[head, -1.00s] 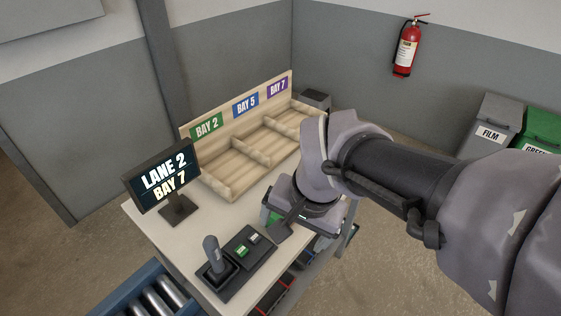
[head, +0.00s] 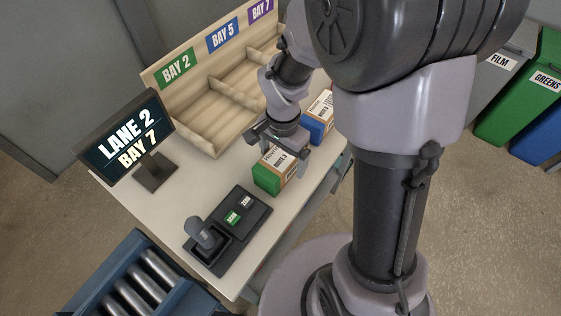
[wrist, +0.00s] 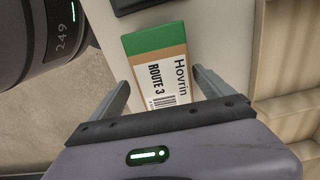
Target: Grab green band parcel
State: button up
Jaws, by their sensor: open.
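The green band parcel (head: 271,175) is a small brown box with a green end and a white label, standing on the white table. In the wrist view the parcel (wrist: 150,52) shows its green band and a label reading "Hovrin" and "ROUTE 3". My gripper (head: 277,150) is over the parcel in the head view. In the wrist view my gripper (wrist: 160,88) is open, with one finger on each side of the parcel's near part. I cannot tell whether the fingers touch it. The parcel's near end is hidden behind the gripper body.
A blue band parcel (head: 317,122) stands behind, close to my gripper. A wooden bay rack (head: 203,128) runs along the table's back. A screen (head: 126,138) reads "LANE 2 BAY 7". A joystick panel (head: 228,230) sits at the front. Clear table (head: 165,215) lies between screen and panel.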

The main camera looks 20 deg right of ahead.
jog(key=f, duration=0.1)
jog(key=f+b, duration=0.1)
jog(key=f, duration=0.1)
jog(key=f+b, duration=0.1)
jog(key=shift+w+f, duration=0.3)
jog(key=shift+w, duration=0.05)
jog(key=shift+r, duration=0.2)
jog(key=shift+c, duration=0.4)
jog(key=c, duration=1.8)
jog(key=shift+r, duration=0.1)
